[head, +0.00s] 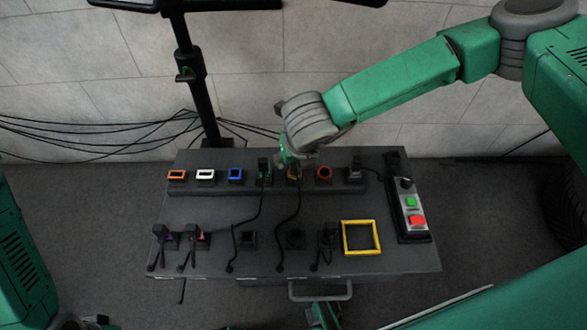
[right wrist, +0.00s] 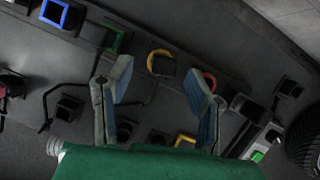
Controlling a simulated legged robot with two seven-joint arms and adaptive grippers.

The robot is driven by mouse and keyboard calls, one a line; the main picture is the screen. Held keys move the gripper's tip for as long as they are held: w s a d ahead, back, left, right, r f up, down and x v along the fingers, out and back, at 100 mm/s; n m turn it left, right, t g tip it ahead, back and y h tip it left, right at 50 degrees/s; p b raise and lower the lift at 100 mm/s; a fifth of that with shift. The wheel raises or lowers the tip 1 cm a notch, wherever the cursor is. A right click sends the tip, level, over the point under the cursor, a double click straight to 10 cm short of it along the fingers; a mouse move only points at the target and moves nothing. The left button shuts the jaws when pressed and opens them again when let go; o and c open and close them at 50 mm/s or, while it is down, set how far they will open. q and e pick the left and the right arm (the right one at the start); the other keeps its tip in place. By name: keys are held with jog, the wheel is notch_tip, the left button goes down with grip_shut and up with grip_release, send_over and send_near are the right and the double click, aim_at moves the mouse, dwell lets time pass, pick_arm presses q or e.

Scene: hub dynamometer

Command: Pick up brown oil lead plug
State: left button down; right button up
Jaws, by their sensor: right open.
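My right gripper (head: 292,166) reaches down over the back row of sockets on the dark bench box (head: 215,212). In the right wrist view the right gripper (right wrist: 158,72) is open, its two pads apart and empty. A dark plug (right wrist: 162,66) at a yellow ring shows between the pads, farther off; I cannot tell whether it touches them. In the head view the yellow socket (head: 294,174) is partly hidden by the gripper, and a black cable runs down from it. Other dark plugs stand in the front row; no clearly brown plug can be made out. My left gripper is not clearly seen.
Orange (head: 177,175), white (head: 205,175) and blue (head: 235,174) square sockets lie left in the back row. A green socket with a plug (head: 264,172) and a red ring (head: 324,173) flank the yellow one. A button panel (head: 411,208) and yellow frame (head: 361,251) lie right.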

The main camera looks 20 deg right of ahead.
aim_at(295, 169)
jog(key=shift+w+d+f, duration=0.15)
jog(key=shift+d+f, duration=0.05)
jog(key=shift+f, duration=0.15)
jog(key=b+x, duration=0.1)
jog(key=x, duration=0.1)
jog(key=b+x, duration=0.1)
jog(key=shift+w+d+f, duration=0.2)
jog(key=shift+f, duration=0.15)
jog(key=shift+w+a+f, duration=0.15)
jog(key=shift+w+f, duration=0.1)
jog(key=shift+f, duration=0.05)
grip_shut()
